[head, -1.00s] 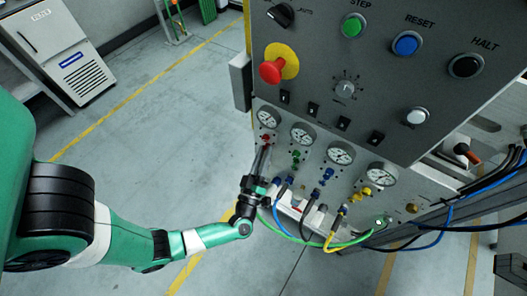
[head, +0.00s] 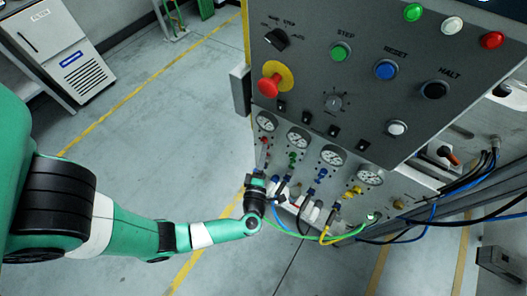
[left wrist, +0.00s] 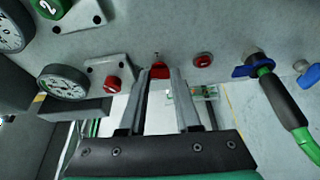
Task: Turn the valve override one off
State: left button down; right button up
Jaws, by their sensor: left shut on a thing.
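A small red override lever (left wrist: 160,71) sits on the grey panel in the left wrist view. My left gripper (left wrist: 159,76) has its two fingers on either side of it, shut on it. A red knob on a square plate (left wrist: 113,83) lies just left of the fingers, and a round red button (left wrist: 203,60) just right. In the head view my left gripper (head: 261,170) is at the panel's lower left, below the first gauge (head: 265,121) and its red knob (head: 264,140). The lever itself is hidden there by the gripper. My right gripper is not in view.
A blue fitting with a green hose (left wrist: 285,105) is close in the wrist view. A red emergency stop (head: 270,85) and several switches sit above.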

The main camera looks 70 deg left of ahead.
pick_arm(q)
jog(key=shift+n, duration=0.4)
jog(key=c, duration=0.6)
grip_release()
jog(key=p+v, duration=0.1)
jog(key=v, duration=1)
jog(key=shift+s+d+r+p, duration=0.2)
jog(key=shift+d+r+p, duration=0.1)
jog(key=shift+p, duration=0.05)
